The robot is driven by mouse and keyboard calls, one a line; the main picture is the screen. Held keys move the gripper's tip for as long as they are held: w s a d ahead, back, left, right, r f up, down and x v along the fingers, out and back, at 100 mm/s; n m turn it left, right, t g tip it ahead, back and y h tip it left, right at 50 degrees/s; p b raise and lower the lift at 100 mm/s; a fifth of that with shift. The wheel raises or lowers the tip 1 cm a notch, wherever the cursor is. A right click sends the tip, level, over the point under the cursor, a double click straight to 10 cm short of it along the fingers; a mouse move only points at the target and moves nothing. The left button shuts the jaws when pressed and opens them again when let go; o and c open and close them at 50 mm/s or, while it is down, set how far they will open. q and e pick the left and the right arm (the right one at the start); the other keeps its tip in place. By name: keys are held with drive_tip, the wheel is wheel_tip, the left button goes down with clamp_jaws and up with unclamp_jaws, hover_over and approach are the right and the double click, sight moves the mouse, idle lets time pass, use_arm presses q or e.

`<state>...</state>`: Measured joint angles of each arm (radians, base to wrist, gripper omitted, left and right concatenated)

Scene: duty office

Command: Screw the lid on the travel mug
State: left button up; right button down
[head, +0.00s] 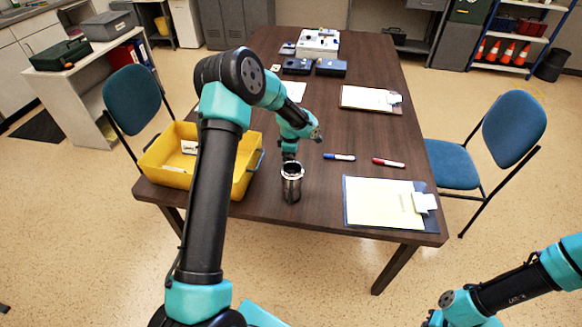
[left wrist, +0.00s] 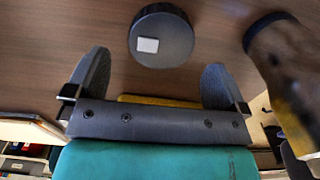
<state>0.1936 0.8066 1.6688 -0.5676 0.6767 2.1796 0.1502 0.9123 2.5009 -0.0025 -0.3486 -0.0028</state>
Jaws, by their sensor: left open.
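The travel mug (head: 291,184) stands upright and open-topped on the table near its front edge. In the left wrist view the mug (left wrist: 284,72) is at the right, beside my gripper. The lid (left wrist: 162,38), a round black disc with a small white square on top, lies on the table just beyond my left fingertips. I cannot make out the lid in the head view. My left gripper (left wrist: 155,76) is open and empty, its fingers spread wider than the lid; in the head view it is behind the mug. My right gripper (head: 432,318) is at the bottom edge, partly cut off.
A yellow bin (head: 170,172) stands left of the mug. A clipboard (head: 385,203) lies to its right, with a blue marker (head: 340,157) and a red marker (head: 388,163) behind. Another clipboard (head: 371,99) and dark boxes (head: 330,68) are farther back. Chairs flank the table.

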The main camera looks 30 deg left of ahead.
use_arm(q)
wheel_tip(320, 180, down, 5)
drive_tip(key=shift+r, duration=0.1)
drive_tip(key=shift+c, duration=0.2)
idle(0.4)
drive_tip(key=c, duration=0.8)
wheel_tip(320, 180, up, 10)
idle(0.4)
idle(0.3)
